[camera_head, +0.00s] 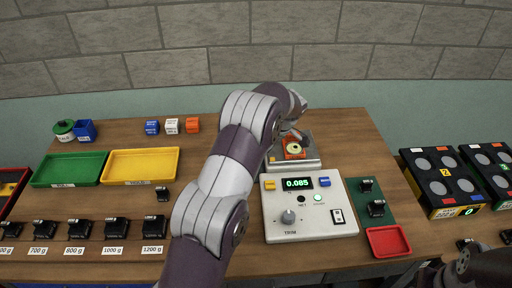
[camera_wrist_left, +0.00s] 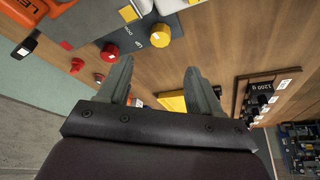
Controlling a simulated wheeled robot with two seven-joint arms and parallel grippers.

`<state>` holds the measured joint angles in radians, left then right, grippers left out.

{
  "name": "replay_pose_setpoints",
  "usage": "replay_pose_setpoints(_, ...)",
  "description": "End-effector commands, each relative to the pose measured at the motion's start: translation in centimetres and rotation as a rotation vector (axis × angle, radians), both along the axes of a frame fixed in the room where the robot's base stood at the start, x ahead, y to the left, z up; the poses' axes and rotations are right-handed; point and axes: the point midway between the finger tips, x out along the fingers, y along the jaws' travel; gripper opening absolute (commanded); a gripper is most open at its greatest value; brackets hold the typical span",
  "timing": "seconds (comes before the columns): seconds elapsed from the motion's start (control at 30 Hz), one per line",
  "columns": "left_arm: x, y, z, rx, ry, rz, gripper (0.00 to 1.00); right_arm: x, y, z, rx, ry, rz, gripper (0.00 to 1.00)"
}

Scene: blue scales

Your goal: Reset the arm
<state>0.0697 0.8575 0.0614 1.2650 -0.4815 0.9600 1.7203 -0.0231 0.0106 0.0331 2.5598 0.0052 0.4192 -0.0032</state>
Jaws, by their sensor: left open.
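My left arm (camera_head: 225,170) rises from the bottom middle of the head view and bends at the back, close to the scale. My left gripper (camera_wrist_left: 160,88) shows in the left wrist view with its two fingers wide apart and nothing between them. In the head view its fingers cannot be made out clearly. The scale's plate (camera_head: 310,164) carries an orange piece with a pale round top (camera_head: 294,148). The control box (camera_head: 305,222) in front reads 0.085. A dark part of my right arm (camera_head: 485,270) shows at the lower right; its gripper is not seen.
A green tray (camera_head: 70,184) and a yellow tray (camera_head: 140,179) lie at the left, with several labelled black weights (camera_head: 118,229) in front. A red tray (camera_head: 388,256) lies right of the control box. Black racks (camera_head: 436,168) stand farther right. A tiled wall closes the back.

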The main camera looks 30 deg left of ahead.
Motion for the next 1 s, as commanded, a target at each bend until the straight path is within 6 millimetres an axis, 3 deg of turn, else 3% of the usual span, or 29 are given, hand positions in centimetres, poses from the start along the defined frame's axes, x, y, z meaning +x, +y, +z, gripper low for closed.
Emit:
replay_pose_setpoints(0.03,0.0,-0.3,1.3,0.0,0.001,-0.001,0.64,0.0,0.0,1.3,0.0,0.0,0.0,0.43)
replay_pose_setpoints(0.1,-0.1,-0.6,1.6,0.0,0.001,-0.001,0.64,0.0,0.0,1.6,0.0,0.0,0.0,0.43)
replay_pose_setpoints(0.63,0.0,-0.7,1.4,0.0,0.003,-0.008,0.64,0.0,0.0,1.4,0.0,0.001,0.0,0.43)
replay_pose_setpoints(0.77,0.4,-1.0,1.2,-0.01,0.049,-0.193,0.64,0.0,0.0,1.4,0.0,0.001,0.0,0.43)
replay_pose_setpoints(0.87,-2.2,-2.7,-1.6,-0.084,0.185,-0.509,0.64,0.0,0.0,1.4,0.0,0.001,0.0,0.43)
replay_pose_setpoints(0.97,-7.5,-5.6,-1.9,-0.178,0.285,-0.898,0.64,0.0,0.0,1.3,0.0,0.001,0.0,0.43)
replay_pose_setpoints(1.0,-10.1,-6.8,-1.3,-0.208,0.302,-1.049,0.64,0.0,0.0,1.2,0.0,0.001,0.0,0.43)
